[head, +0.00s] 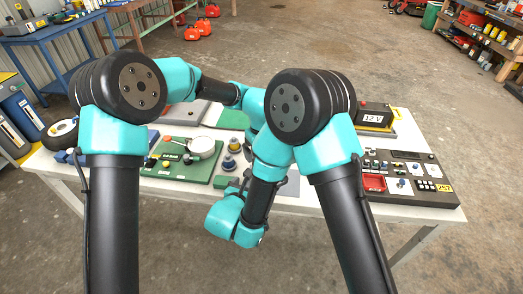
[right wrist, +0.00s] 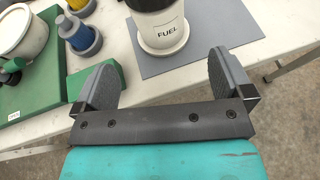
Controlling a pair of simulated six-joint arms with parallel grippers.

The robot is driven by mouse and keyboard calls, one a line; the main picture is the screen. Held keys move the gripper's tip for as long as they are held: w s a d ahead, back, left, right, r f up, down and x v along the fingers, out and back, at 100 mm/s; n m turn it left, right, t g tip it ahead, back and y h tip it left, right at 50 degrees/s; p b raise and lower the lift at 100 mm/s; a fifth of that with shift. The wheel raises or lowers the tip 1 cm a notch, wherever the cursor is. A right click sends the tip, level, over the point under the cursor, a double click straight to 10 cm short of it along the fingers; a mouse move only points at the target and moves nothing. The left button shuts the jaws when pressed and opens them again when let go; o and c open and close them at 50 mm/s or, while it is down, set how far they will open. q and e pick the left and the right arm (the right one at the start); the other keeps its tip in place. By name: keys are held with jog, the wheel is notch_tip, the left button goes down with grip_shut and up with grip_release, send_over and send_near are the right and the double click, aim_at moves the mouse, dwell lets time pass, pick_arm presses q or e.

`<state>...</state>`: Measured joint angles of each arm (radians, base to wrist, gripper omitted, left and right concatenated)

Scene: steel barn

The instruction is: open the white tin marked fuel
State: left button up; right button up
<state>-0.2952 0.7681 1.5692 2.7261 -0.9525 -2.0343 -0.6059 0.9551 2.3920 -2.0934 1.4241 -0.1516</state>
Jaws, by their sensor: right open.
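The white tin marked FUEL (right wrist: 160,27) stands upright on a grey mat (right wrist: 215,55) in the right wrist view. It has a round white foot, and its top is cut off by the frame edge. My right gripper (right wrist: 160,64) is open and empty. Its two dark fingers point toward the tin, which is ahead of the gap between them and apart from them. In the head view my right arm hides the tin and the right fingers. My left gripper is out of sight behind the arms.
A green board (head: 183,170) with a white pot (head: 201,147) lies left of the mat. Blue and grey knob-like pieces (head: 230,162) stand beside it. A dark control panel (head: 408,180) and a yellow-black display (head: 375,118) are on the right of the white table (head: 290,205).

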jog(key=v, duration=0.7)
jog(key=shift+s, duration=0.35)
jog(key=shift+o, duration=0.2)
jog(key=shift+a+r, duration=0.1)
